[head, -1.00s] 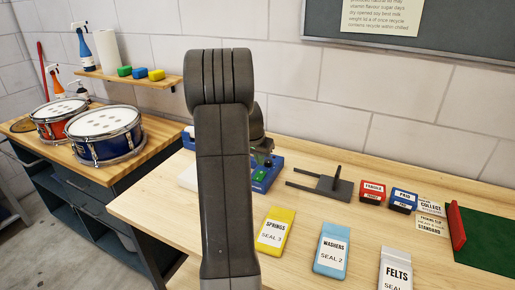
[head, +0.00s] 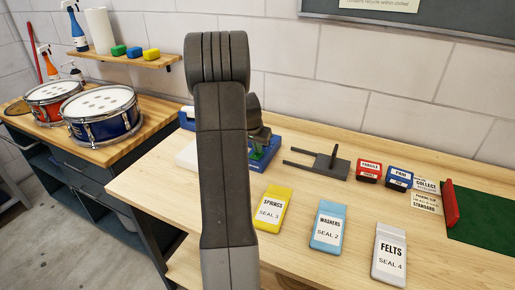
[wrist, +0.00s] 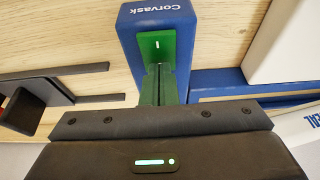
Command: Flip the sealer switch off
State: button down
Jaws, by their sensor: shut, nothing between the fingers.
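The blue sealer (head: 268,156) stands on the wooden bench, partly hidden behind my arm in the head view. In the wrist view its blue housing (wrist: 134,62) carries the name Corvask. A green switch (wrist: 156,45) with a white line mark is set in that housing. My gripper (wrist: 160,70) is shut and empty, its narrow fingertips at the lower edge of the green switch. I cannot tell whether they touch it. In the head view my gripper (head: 256,146) is over the sealer, its fingers small and partly hidden.
A dark two-pronged holder (head: 325,161) lies right of the sealer. Yellow (head: 272,208), blue (head: 328,226) and grey (head: 389,256) packets lie in front. Red (head: 369,171) and blue (head: 399,178) stamp blocks are further right. A white block (wrist: 290,45) is beside the sealer.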

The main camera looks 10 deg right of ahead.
aim_at(256, 156)
jog(key=shift+s+a+f, duration=0.1)
jog(key=shift+s, duration=0.05)
jog(key=shift+s, duration=0.1)
jog(key=shift+s+a+b, duration=0.35)
jog(key=shift+s+b, duration=0.1)
jog(key=shift+b, duration=0.05)
notch_tip(256, 156, up, 5)
jog(key=shift+s+f+p, duration=0.1)
jog(key=shift+s+p, duration=0.05)
jog(key=shift+p, duration=1.1)
jog(key=b+v, duration=0.2)
jog(key=v, duration=0.7)
jog(key=shift+s+a+r, duration=0.15)
jog(key=shift+a+r, duration=0.05)
jog(key=shift+a, duration=0.05)
